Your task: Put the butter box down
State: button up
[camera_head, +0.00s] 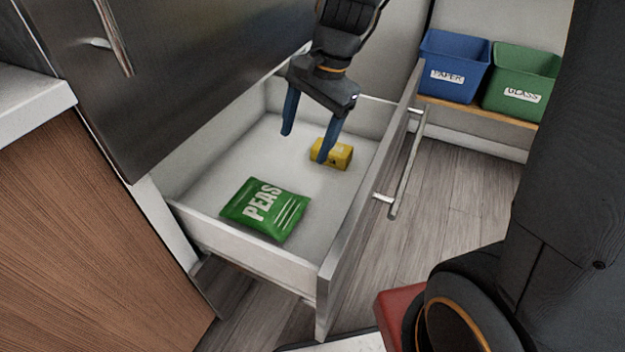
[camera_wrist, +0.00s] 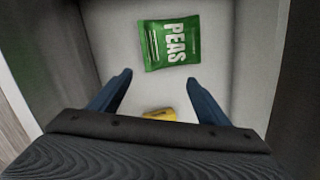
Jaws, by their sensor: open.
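The yellow butter box (camera_head: 338,153) lies in the open white drawer (camera_head: 246,255), toward its right side in the head view. In the wrist view the butter box (camera_wrist: 160,114) shows at the bottom middle, partly hidden by my wrist. My gripper (camera_head: 304,147) is open and empty above the drawer floor. In the head view its right finger overlaps the left part of the box; I cannot tell if they touch. In the wrist view my gripper (camera_wrist: 160,78) has its blue fingers wide apart.
A green bag of peas (camera_head: 266,209) lies flat at the drawer's front left; it shows in the wrist view (camera_wrist: 169,44). A blue PAPER bin (camera_head: 455,65) and green GLASS bin (camera_head: 522,82) stand on a shelf behind right. The drawer handle (camera_head: 407,165) sticks out on the right.

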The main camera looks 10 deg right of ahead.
jog(key=s+a+r+n+h, duration=0.1)
jog(key=s+n, duration=0.6)
jog(key=s, duration=0.1)
jog(key=s+a+r+n+h, duration=0.1)
jog(key=s+r+n, duration=0.1)
jog(key=s+n, duration=0.5)
jog(key=shift+s+r+n+g, duration=0.3)
jog(key=shift+s, duration=0.85)
jog(key=shift+a, duration=0.15)
